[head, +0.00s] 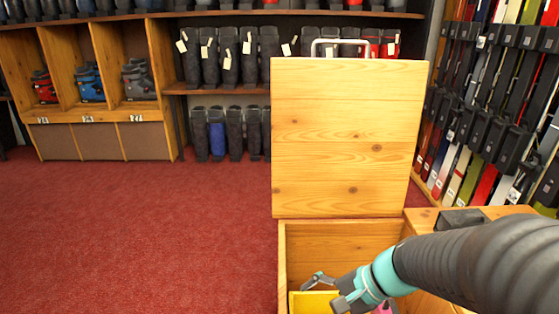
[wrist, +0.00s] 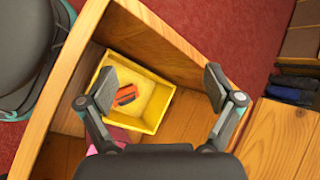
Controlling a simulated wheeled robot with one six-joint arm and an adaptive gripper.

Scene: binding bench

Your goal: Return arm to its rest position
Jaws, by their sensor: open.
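My gripper (head: 328,291) is low in the head view, at the opening of a wooden chest (head: 282,262) whose lid (head: 345,130) stands raised. In the wrist view my gripper (wrist: 158,88) has its two fingers spread wide apart with nothing between the tips. Beyond the fingers, a yellow bin (wrist: 152,122) sits inside the chest with a small orange-red object (wrist: 125,95) in it. The bin also shows partly in the head view (head: 308,303). A pink thing (wrist: 115,134) lies beside the bin, partly hidden by a finger.
A wooden surface (head: 490,211) adjoins the chest at right, with a dark block (head: 460,219) on it. A ski rack (head: 490,110) stands at the right. Shelves with boots (head: 90,82) line the back. Red carpet (head: 140,220) at left is clear.

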